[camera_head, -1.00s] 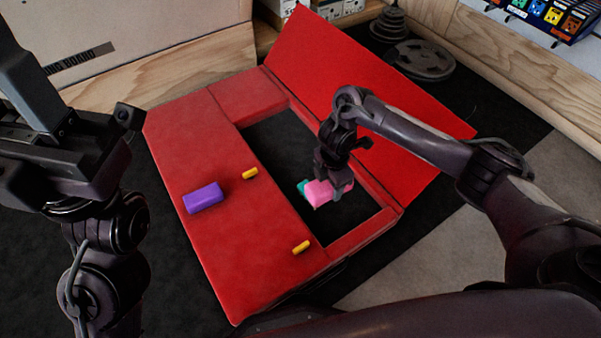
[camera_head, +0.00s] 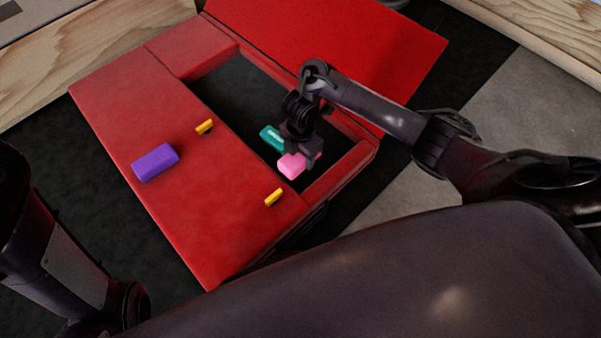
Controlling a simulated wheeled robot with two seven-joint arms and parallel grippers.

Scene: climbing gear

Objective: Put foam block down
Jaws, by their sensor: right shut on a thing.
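My right gripper (camera_head: 298,160) points down inside the opening of the red padded box (camera_head: 165,98) and is shut on a pink foam block (camera_head: 291,166). Part of the pink block is hidden behind the fingers. A teal block with pale lettering (camera_head: 272,138) is in the opening, just left of the gripper and behind the pink block. I cannot tell whether the pink block touches the floor of the opening. A purple block (camera_head: 155,162) lies on the box's red top at the left. My left gripper is out of the picture.
Two small yellow pieces lie on the red top, one near the opening (camera_head: 204,127) and one near the front edge (camera_head: 274,197). A raised red panel (camera_head: 340,45) stands behind the opening. The dark back-left part of the opening is clear.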

